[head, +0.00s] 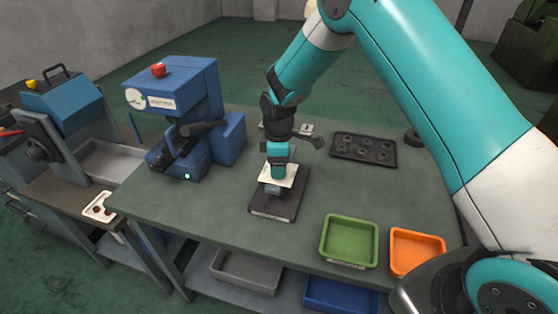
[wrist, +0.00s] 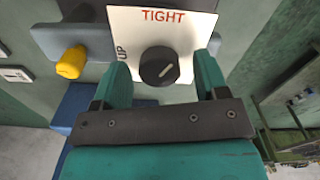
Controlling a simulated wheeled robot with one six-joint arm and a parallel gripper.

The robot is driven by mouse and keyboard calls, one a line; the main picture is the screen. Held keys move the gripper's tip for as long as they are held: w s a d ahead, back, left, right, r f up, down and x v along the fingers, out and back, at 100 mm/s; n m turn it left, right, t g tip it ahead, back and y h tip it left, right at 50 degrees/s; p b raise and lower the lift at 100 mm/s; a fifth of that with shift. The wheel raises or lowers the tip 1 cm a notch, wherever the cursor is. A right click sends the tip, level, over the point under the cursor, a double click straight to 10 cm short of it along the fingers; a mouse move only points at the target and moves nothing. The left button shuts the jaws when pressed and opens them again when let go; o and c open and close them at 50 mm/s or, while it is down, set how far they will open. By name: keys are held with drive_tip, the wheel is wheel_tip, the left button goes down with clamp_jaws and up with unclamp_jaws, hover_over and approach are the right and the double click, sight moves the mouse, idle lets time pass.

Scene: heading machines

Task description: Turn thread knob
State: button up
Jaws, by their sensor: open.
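The thread knob (wrist: 158,66) is a round black knob on a white plate (wrist: 190,28) marked TIGHT at the top and UP at the left. Its pale pointer line slants to the upper right in the wrist view. My gripper (wrist: 163,64) is open, with one teal finger on each side of the knob. Gaps show between the fingers and the knob. In the head view my gripper (head: 279,165) is over the white plate (head: 267,178) on a dark base block (head: 278,213); the knob is hidden there.
A blue machine with a red button (head: 158,70) stands left on the bench (head: 200,190). A black tray (head: 364,149) lies at the back right. Green (head: 349,241) and orange (head: 416,251) bins sit at front right. A yellow knob (wrist: 71,62) is left of the plate.

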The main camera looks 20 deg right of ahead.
drive_tip(key=shift+c, duration=0.2)
drive_tip(key=c, duration=0.9)
drive_tip(key=shift+m, duration=0.3)
drive_tip(key=m+b, duration=0.1)
drive_tip(key=m, duration=0.1)
drive_tip(key=shift+m, duration=0.3)
drive_tip(key=m+b, duration=0.1)
drive_tip(key=m, duration=0.2)
drive_tip(key=shift+m+b, duration=0.3)
drive_tip(key=shift+b, duration=0.05)
drive_tip(key=m+b, duration=0.1)
drive_tip(key=m, duration=0.2)
drive_tip(key=shift+m, duration=1.8)
